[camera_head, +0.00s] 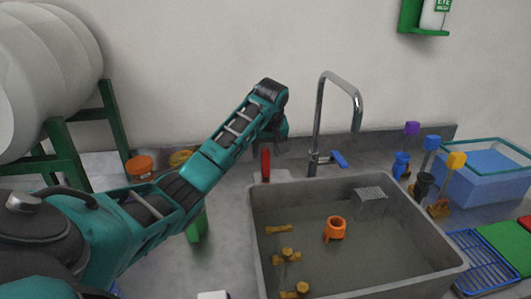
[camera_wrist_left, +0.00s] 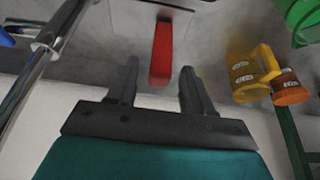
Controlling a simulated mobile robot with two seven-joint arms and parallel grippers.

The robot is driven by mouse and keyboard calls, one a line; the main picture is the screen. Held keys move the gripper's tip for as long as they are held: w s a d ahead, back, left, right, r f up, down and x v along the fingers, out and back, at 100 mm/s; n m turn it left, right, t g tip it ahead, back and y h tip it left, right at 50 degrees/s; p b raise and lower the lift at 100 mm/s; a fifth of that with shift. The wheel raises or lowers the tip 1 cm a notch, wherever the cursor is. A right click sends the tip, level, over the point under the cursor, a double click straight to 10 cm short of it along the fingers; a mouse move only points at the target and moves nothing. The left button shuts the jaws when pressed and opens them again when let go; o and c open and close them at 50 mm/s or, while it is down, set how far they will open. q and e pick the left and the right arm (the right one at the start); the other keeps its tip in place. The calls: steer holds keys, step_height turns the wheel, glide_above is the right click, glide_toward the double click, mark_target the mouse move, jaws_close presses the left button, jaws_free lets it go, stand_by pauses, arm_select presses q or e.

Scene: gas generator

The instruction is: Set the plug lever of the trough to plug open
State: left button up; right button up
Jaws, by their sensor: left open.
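The trough (camera_head: 300,178) is a grey rectangular basin on the counter. A red plug lever (camera_head: 265,163) stands upright at its back left corner. In the left wrist view the lever (camera_wrist_left: 161,52) appears as a red bar on a pale block, lined up with the gap between my fingers. My left gripper (camera_head: 272,142) is just behind and above the lever in the head view, partly hidden by its own wrist. Its two dark fingers (camera_wrist_left: 160,85) are apart with nothing gripped; contact with the lever cannot be told. My right gripper is out of view.
A chrome tap (camera_head: 318,120) with a blue handle (camera_head: 339,159) rises right of the lever. An orange cup (camera_head: 335,228) and several yellow pieces (camera_head: 287,256) lie in the trough. Orange (camera_head: 139,166) and yellow (camera_wrist_left: 243,75) containers stand left of the lever.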

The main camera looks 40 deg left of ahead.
arm_select(q)
steer(key=shift+x, duration=0.85)
steer(key=shift+c, duration=0.3)
jaws_close()
